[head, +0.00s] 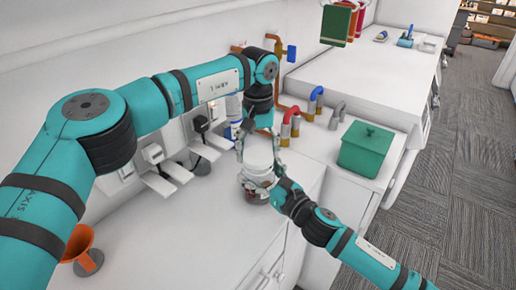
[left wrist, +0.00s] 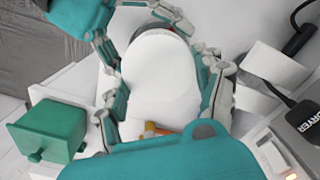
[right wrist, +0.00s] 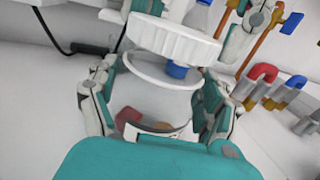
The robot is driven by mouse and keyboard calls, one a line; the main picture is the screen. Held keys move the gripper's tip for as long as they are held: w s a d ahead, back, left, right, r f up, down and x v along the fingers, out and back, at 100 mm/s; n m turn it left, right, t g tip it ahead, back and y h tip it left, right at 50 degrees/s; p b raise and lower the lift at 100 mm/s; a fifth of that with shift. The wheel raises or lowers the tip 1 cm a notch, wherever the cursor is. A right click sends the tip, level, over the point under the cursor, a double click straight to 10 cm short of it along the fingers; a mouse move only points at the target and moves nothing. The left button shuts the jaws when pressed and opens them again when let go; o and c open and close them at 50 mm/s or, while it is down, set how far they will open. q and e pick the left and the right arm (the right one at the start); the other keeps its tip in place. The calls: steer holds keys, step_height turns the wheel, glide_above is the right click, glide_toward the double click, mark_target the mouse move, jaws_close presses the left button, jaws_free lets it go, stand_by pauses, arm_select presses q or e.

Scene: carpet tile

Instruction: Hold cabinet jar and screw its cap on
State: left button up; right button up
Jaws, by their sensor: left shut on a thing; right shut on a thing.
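The white ribbed cap (right wrist: 175,40) is between the fingers of my left gripper (head: 258,148), which is shut on it. In the left wrist view the cap (left wrist: 160,80) fills the space between the fingers. The clear glass jar (right wrist: 150,98) stands on the white counter, with reddish contents low inside. My right gripper (right wrist: 158,118) is shut around the jar's body from the side. In the right wrist view the cap is just above the jar's rim and looks slightly tilted; a narrow gap shows between them. In the head view the grippers partly hide the jar (head: 256,190).
A green lidded box (head: 367,148) stands right of the jar. Coloured pipe hooks (head: 290,125) are behind it. The front counter (head: 190,240) is mostly clear.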

arm_select(q)
steer(key=shift+f, duration=0.55)
arm_select(e)
jaws_close()
arm_select(q)
steer(key=m, duration=0.6)
steer(key=shift+d, duration=0.15)
steer(key=o, duration=0.7)
steer(key=shift+r, duration=0.15)
steer(key=shift+r, duration=2.1)
steer(key=shift+o, duration=0.4)
